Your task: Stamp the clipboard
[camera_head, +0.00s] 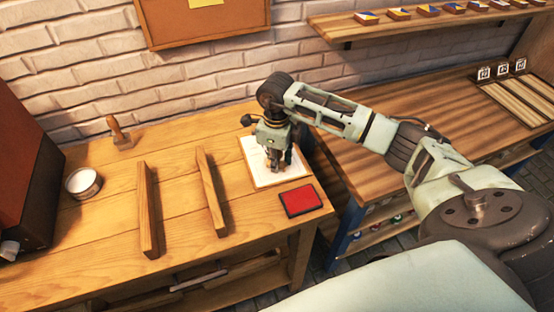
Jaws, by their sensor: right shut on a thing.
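The clipboard (260,180) lies on the wooden workbench, with a white sheet on it. My right gripper (279,165) is over the clipboard, pointing down. It is shut on what looks like a stamp, mostly hidden by the fingers. I cannot tell whether the stamp touches the paper. A red ink pad (301,200) with a dark rim lies just in front of the clipboard, near the bench's right edge. My left gripper is not in view.
Two upright wooden slats (148,210) (211,192) stand on the workbench (95,255). A wooden-handled piece (118,132) and a round white tin (83,183) stand further left. A second table (360,150) is at right, below a wall shelf (400,23).

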